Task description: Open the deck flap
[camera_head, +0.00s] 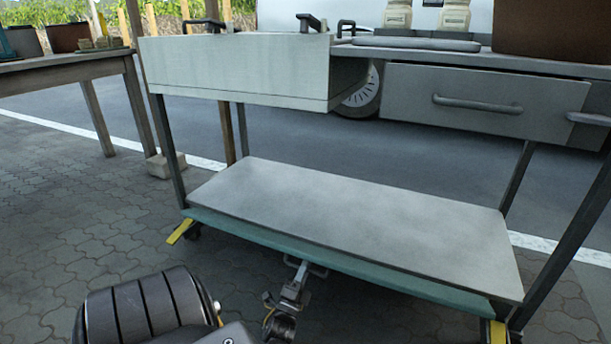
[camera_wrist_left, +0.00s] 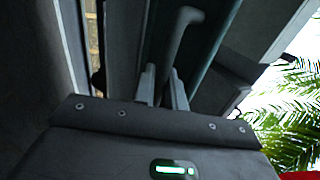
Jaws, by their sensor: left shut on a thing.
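The cart's lower deck has a flat grey panel (camera_head: 350,215) with a teal front edge (camera_head: 340,262). I cannot tell which part is the flap. A grey bar handle (camera_head: 318,271) sticks out below the teal edge, near its middle. My left gripper (camera_head: 300,276) is shut on this handle, reaching it from below and in front. In the left wrist view, the curved handle (camera_wrist_left: 183,28) comes down between the two fingers of the gripper (camera_wrist_left: 163,84). The right gripper is not in view.
Yellow caster levers (camera_head: 180,232) show at the lower corners. A wooden table (camera_head: 70,70) stands at the left. The paving (camera_head: 60,200) in front is clear.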

